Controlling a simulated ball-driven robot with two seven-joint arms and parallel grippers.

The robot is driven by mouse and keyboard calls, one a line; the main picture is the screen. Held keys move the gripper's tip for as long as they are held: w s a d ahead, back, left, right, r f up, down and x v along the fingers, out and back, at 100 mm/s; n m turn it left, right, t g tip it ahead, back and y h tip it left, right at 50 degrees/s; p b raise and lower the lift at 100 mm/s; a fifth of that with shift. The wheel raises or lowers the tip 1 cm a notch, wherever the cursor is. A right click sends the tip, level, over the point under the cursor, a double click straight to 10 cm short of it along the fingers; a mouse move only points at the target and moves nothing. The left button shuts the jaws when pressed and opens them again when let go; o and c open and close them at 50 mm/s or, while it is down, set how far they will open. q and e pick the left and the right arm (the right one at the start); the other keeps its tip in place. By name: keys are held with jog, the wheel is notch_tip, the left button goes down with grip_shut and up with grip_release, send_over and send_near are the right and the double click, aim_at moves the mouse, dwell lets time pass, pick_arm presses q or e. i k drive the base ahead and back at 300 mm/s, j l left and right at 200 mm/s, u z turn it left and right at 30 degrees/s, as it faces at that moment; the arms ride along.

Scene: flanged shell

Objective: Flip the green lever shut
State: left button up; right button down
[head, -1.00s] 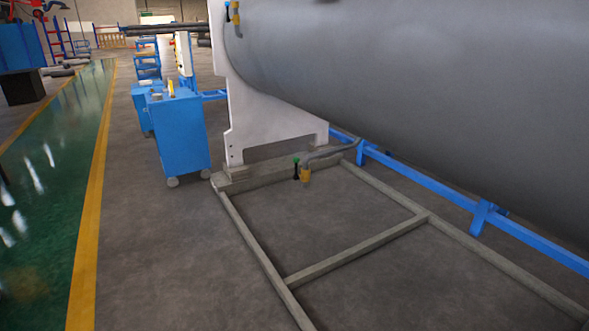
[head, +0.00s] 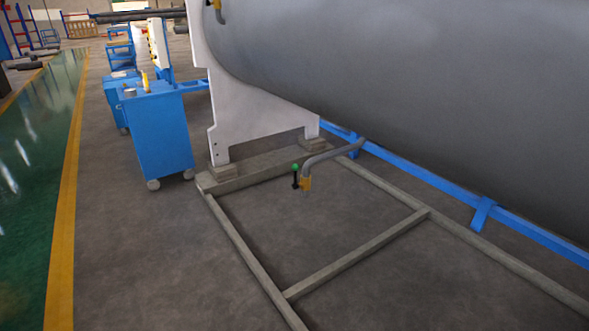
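The green lever (head: 295,175) is a short black handle with a green knob, standing about upright beside a yellow valve body (head: 306,184). The valve is on the end of a bent grey pipe (head: 332,156) that comes from under the large grey shell, low above the floor. Lever and valve are small in the view, and how they join is hard to make out. Neither of my grippers is in view.
The large grey shell (head: 420,90) fills the upper right, with a white end support (head: 245,115) and blue rail (head: 410,180). A grey floor frame (head: 355,255) surrounds the floor by the valve. A blue wheeled cabinet (head: 160,135) stands left. Grey floor (head: 130,255) is clear at front left.

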aim_at(296, 167)
jog(key=i+j, duration=0.35)
jog(key=i, duration=0.15)
jog(key=i+j+z, duration=0.1)
jog(key=i+j, duration=0.2)
jog(key=i, duration=0.25)
jog(key=i+j+z, duration=0.1)
jog(key=i+j, duration=0.3)
jog(key=i, duration=0.1)
